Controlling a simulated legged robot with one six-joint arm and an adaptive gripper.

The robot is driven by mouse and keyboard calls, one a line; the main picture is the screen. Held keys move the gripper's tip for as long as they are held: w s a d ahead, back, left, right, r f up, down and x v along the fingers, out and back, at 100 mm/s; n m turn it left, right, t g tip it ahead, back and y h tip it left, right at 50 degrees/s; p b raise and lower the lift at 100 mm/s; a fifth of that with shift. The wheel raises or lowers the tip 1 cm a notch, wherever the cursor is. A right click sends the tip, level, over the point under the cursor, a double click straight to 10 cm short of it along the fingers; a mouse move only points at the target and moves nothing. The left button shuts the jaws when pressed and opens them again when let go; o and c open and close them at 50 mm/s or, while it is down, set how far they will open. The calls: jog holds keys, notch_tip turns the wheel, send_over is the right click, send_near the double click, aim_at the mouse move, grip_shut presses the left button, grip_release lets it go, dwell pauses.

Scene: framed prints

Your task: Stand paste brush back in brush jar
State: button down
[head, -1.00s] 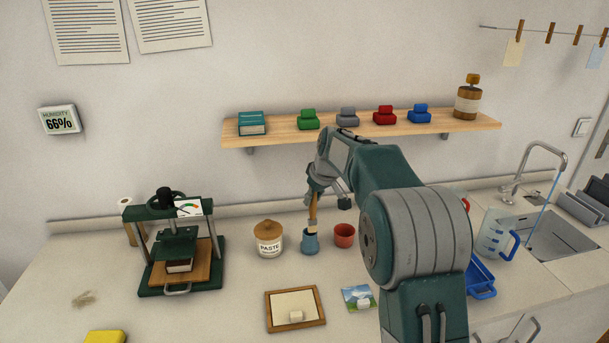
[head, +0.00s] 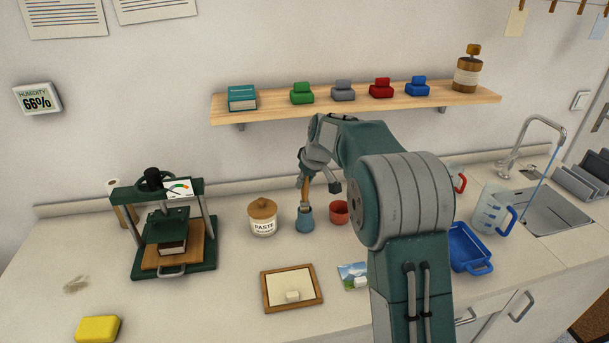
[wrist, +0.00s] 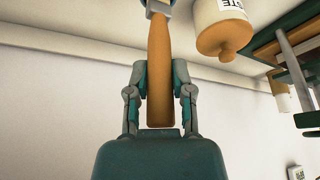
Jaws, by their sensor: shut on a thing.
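The paste brush (head: 305,192) has a wooden handle and stands nearly upright, its lower end at the mouth of the blue brush jar (head: 304,222) on the counter. The bristles are hidden, apparently inside the jar. My gripper (head: 317,180) is above the jar, shut on the brush handle. In the wrist view the handle (wrist: 159,60) runs between the fingers of my gripper (wrist: 159,78).
A paste pot (head: 263,220) stands left of the jar and a red cup (head: 339,212) close to its right. A wooden frame (head: 291,303) lies in front. A green press (head: 172,270) stands further left. A shelf (head: 275,112) hangs behind my arm.

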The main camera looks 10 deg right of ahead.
jog(key=shift+f, duration=1.9)
jog(key=shift+c, duration=2.1)
grip_release()
